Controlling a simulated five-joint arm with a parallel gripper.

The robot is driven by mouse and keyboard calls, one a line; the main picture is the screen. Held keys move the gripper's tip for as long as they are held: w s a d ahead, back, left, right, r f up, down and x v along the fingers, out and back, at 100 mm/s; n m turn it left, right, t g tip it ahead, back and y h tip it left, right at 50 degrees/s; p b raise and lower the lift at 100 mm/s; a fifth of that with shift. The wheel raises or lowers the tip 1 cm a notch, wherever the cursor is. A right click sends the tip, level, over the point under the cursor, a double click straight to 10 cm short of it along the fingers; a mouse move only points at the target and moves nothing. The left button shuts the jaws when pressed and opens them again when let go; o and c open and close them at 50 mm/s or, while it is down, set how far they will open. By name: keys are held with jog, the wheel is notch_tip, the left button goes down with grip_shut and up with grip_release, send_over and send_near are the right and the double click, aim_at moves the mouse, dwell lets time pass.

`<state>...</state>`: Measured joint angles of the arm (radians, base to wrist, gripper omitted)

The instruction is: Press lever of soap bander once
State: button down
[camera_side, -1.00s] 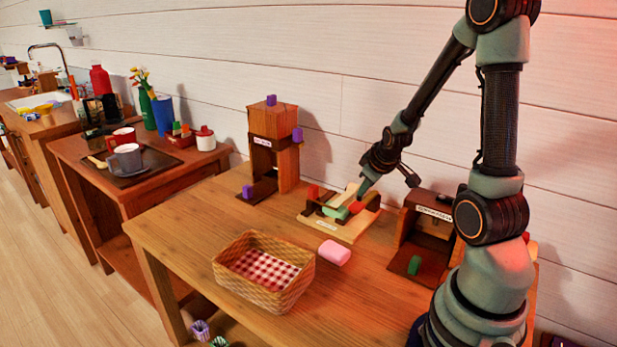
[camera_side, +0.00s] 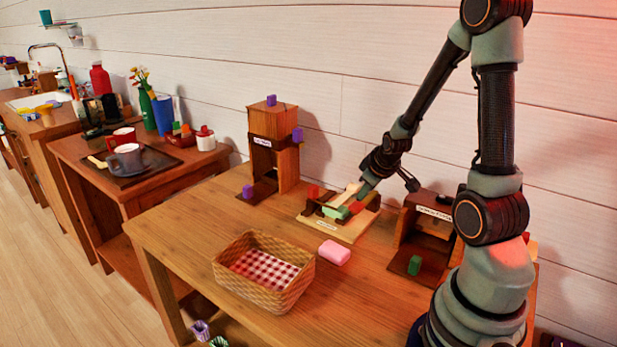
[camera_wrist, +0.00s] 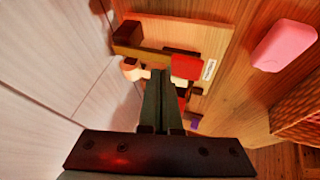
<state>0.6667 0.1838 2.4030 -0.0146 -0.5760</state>
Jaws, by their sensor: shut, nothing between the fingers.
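The soap bander (camera_side: 338,232) is a low wooden device with a white label, near the back of the table. A pale lever bar (camera_side: 346,194) slants up along it, with a green piece (camera_side: 336,212) at its lower end. My gripper (camera_side: 363,191) is shut and empty, pointing down just right of the lever. In the wrist view my gripper (camera_wrist: 160,92) hides part of the bander; the lever's pale rounded end (camera_wrist: 130,70) shows left of the fingertips and a red block (camera_wrist: 187,66) right of them. I cannot tell whether the fingers touch the lever.
A pink soap bar (camera_side: 334,252) lies in front of the bander. A wicker basket (camera_side: 264,300) with checked lining stands at front left. A wooden tower (camera_side: 273,150) with purple blocks is behind left; a labelled wooden box (camera_side: 425,235) stands close to the right.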

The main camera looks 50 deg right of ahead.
aim_at(363, 203)
jog(key=shift+a+f, duration=0.15)
jog(key=shift+f, duration=0.6)
jog(key=shift+a+f, duration=0.1)
jog(key=shift+f, duration=0.65)
dwell(1.7)
jog(key=shift+r, duration=0.1)
jog(key=shift+d+r, duration=0.15)
jog(key=shift+r, duration=0.8)
jog(key=shift+d+r, duration=0.1)
jog(key=shift+r, duration=0.85)
jog(key=r, duration=0.5)
jog(key=shift+d, duration=0.3)
jog(key=s+a+r+y, duration=0.1)
jog(key=a+r, duration=0.2)
jog(key=a, duration=0.5)
jog(key=s+a+r+y, duration=0.1)
jog(key=a+r, duration=0.2)
jog(key=a, duration=0.6)
jog(key=s+a+r+n+y, duration=0.1)
jog(key=a+r, duration=0.3)
jog(key=a, duration=0.4)
jog(key=shift+s+a+y, duration=0.2)
jog(key=shift+a+y, duration=0.2)
jog(key=shift+y, duration=0.1)
